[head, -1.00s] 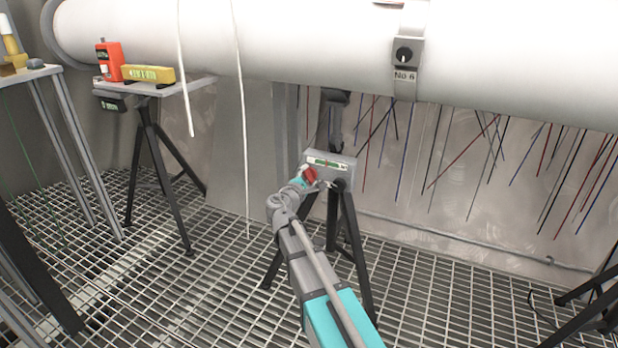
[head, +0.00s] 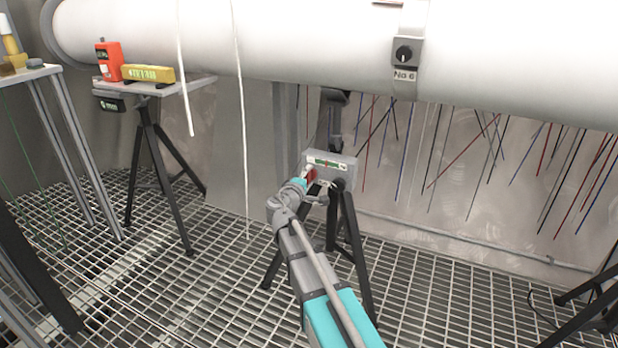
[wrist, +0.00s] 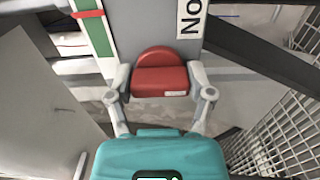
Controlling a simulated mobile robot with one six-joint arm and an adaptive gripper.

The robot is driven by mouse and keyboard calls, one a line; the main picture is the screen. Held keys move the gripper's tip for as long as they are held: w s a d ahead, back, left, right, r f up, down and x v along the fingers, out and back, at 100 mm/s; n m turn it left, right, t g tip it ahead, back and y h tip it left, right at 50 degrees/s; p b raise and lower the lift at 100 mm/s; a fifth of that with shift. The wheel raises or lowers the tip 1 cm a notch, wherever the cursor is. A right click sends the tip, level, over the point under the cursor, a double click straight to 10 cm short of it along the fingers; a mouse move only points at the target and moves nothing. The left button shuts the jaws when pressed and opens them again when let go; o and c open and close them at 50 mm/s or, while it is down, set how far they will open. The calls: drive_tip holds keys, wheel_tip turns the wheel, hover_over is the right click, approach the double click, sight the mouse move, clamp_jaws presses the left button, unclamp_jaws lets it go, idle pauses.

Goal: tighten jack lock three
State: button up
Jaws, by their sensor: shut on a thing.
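The jack head, a grey box (head: 345,168) with a white label and a green strip, stands on a dark tripod under the white pipe. A red lock knob (head: 311,174) sits on its left front face. In the wrist view the red knob (wrist: 160,73) lies between the two grey fingers of my gripper (wrist: 160,85). The fingers are shut on it from both sides. Part of a label reading "No" (wrist: 192,14) shows on the grey box; its number is cut off. My gripper (head: 314,186) partly covers the knob in the head view.
A white pipe (head: 300,45) runs across the top, with a "No 6" bracket (head: 405,60). At left, a tripod table (head: 195,84) bears an orange device (head: 109,62) and a yellow level (head: 149,74). White cords hang near it. The grating floor (head: 440,290) is open at the front right.

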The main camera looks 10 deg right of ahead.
drive_tip(key=shift+d, duration=0.15)
drive_tip(key=o, duration=1.1)
drive_tip(key=shift+s, duration=0.1)
drive_tip(key=v, duration=1.2)
